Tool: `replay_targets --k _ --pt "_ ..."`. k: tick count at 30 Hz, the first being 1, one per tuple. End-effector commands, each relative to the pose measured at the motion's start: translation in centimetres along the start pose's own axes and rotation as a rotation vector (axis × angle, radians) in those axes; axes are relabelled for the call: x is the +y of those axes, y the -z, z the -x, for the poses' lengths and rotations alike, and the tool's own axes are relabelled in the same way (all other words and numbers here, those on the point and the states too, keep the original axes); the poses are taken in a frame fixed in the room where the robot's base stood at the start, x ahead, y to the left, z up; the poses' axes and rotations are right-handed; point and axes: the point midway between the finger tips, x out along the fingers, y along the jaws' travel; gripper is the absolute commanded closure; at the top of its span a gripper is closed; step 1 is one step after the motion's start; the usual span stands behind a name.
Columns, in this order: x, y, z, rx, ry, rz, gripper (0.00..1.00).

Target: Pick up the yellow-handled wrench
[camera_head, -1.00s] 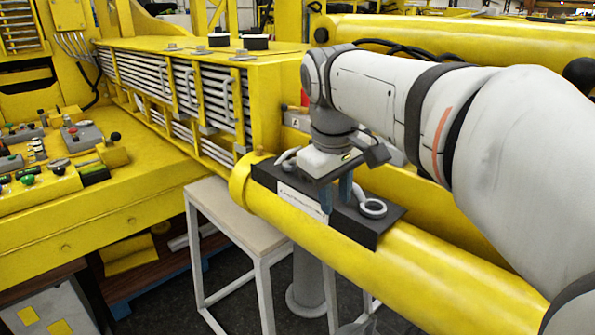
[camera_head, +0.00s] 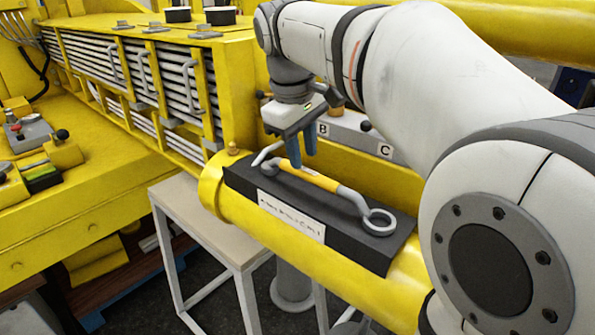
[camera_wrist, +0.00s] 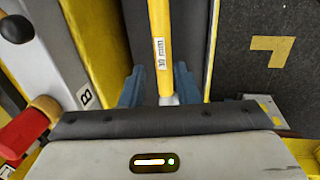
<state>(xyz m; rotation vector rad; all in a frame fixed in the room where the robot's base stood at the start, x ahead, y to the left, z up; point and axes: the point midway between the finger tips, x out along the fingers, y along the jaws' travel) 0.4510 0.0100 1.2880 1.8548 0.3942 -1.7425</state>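The yellow-handled wrench (camera_head: 318,180) lies on a black block (camera_head: 285,212) on top of a yellow cylinder (camera_head: 345,278). Its grey ring end points right and its other grey end points left. In the wrist view the wrench (camera_wrist: 160,48), with a "30 mm" label, runs upward between my finger tips. My gripper (camera_head: 303,158) points down at the left part of the handle, and its blue fingers overlap it in the head view. In the wrist view my gripper (camera_wrist: 159,77) has its fingers apart, one each side of the handle. I cannot tell whether they touch it.
A grey panel (camera_head: 350,128) with letters B and C and dark knobs stands just behind the block. A yellow frame with white slats (camera_head: 180,88) rises at the left. A small table (camera_head: 205,215) stands below the cylinder's left end.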

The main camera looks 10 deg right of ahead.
Motion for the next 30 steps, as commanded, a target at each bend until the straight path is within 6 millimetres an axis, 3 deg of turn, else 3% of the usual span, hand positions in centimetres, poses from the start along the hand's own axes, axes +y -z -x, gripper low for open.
replay_targets --k 12,20,30 --pt "-0.5 -0.9 -5.2 0.0 0.001 0.006 0.71" --pt "-0.6 -0.8 -5.6 0.003 0.0 0.007 0.71" --pt "-0.6 -0.8 -5.5 0.003 0.0 0.008 0.98"
